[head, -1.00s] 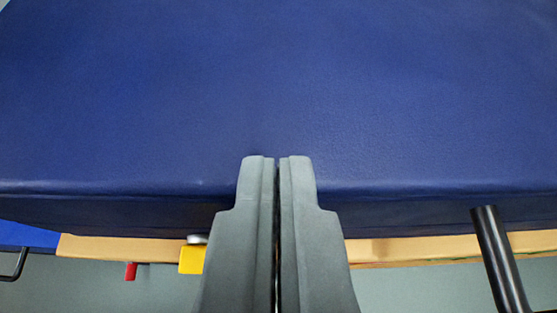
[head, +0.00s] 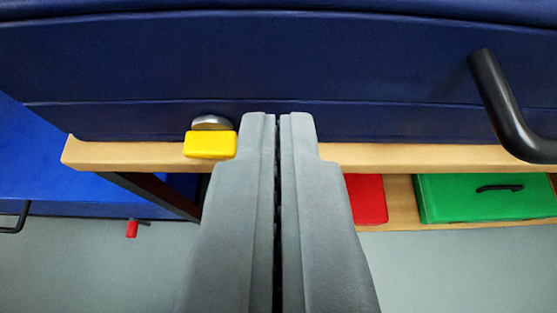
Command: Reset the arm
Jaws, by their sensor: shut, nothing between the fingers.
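My gripper (head: 278,120) is in the lower middle of the head view, pointing up the picture. Its two grey fingers are shut with only a thin dark line between them, and nothing is held. The fingertips appear in front of the dark blue case (head: 300,60), which spans the top of the view. I cannot tell whether they touch it. The case has a black handle (head: 505,115) at the right and a silver latch (head: 211,122) left of my fingers.
A wooden bench edge (head: 120,153) runs below the case, with a yellow block (head: 210,145) at it. A red box (head: 368,199) and a green box (head: 485,198) sit on a lower shelf. Grey floor is clear below.

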